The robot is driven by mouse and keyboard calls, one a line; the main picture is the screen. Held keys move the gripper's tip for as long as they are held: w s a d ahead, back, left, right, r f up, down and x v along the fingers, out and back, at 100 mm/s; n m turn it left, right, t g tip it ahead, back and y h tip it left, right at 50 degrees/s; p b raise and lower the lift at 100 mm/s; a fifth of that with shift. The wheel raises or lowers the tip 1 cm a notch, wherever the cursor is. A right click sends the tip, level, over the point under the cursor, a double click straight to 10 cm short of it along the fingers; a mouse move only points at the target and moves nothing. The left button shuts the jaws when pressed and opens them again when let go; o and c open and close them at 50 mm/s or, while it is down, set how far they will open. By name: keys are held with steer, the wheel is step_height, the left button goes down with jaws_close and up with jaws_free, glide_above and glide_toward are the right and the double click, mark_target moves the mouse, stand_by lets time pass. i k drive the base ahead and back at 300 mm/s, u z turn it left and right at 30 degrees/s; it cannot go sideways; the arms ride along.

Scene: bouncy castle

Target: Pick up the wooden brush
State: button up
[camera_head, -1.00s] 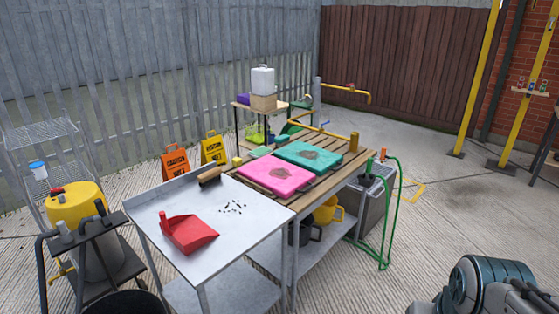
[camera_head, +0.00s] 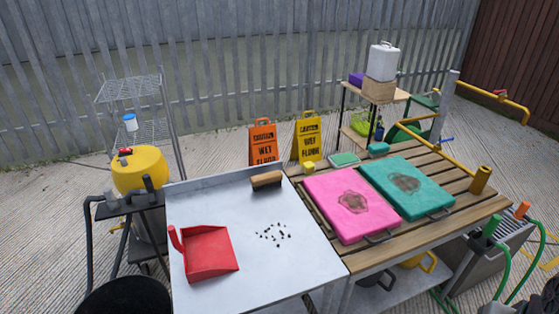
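The wooden brush (camera_head: 267,180) lies near the back right corner of the grey metal table (camera_head: 205,205), with its brown wooden back up and dark bristles below. A red dustpan (camera_head: 208,252) lies on the same table, to the front left of the brush. Small dark bits of debris (camera_head: 273,235) are scattered on the table to the right of the dustpan. My gripper is not in view now.
A slatted wooden table (camera_head: 435,155) adjoins on the right, bearing a pink pad (camera_head: 330,190) and a teal pad (camera_head: 390,175). A yellow-topped drum (camera_head: 140,172) stands at left, with a black bin (camera_head: 120,298) in front. Wet-floor signs (camera_head: 264,140) stand behind.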

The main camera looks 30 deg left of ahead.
mark_target(271, 179)
steer(key=u, duration=0.85)
steer(key=i, duration=1)
steer(key=u, duration=0.95)
